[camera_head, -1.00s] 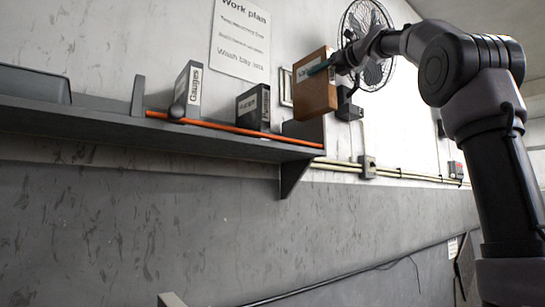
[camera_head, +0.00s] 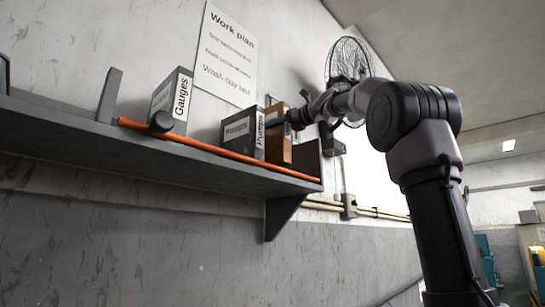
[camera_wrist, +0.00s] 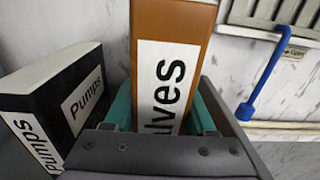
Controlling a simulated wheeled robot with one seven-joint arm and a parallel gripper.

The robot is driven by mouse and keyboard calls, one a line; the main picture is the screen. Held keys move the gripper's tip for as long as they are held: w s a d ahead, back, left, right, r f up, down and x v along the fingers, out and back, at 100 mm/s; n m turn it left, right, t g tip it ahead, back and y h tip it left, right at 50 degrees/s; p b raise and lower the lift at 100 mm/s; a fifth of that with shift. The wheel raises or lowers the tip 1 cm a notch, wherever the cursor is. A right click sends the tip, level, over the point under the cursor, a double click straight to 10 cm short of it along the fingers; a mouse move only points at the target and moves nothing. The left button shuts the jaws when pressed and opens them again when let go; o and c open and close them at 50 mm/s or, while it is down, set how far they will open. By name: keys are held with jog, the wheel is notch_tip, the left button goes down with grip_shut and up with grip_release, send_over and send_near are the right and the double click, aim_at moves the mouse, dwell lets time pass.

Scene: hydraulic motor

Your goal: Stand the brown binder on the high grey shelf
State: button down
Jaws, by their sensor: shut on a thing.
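The brown binder (camera_head: 278,143), with a white label ending in "lves", stands upright at the right end of the high grey shelf (camera_head: 205,160), just right of the dark Pumps binder (camera_head: 240,130). Whether its base touches the shelf I cannot tell. My gripper (camera_head: 275,121) is shut on the brown binder. In the wrist view the brown binder (camera_wrist: 170,70) sits between the green fingertips (camera_wrist: 160,110), and the Pumps binder (camera_wrist: 70,100) leans in view at the left, close beside it.
A Gauges binder (camera_head: 175,98) stands farther left on the shelf. An orange rail (camera_head: 215,150) with a dark knob runs along the shelf's front edge. A wall fan (camera_head: 347,62) hangs beyond my arm.

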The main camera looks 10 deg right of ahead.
aim_at(277, 143)
jog(key=shift+f, duration=3.3)
jog(key=shift+c, duration=1.1)
grip_release()
jog(key=shift+f, duration=0.1)
jog(key=shift+r, duration=0.2)
jog(key=v, duration=1.2)
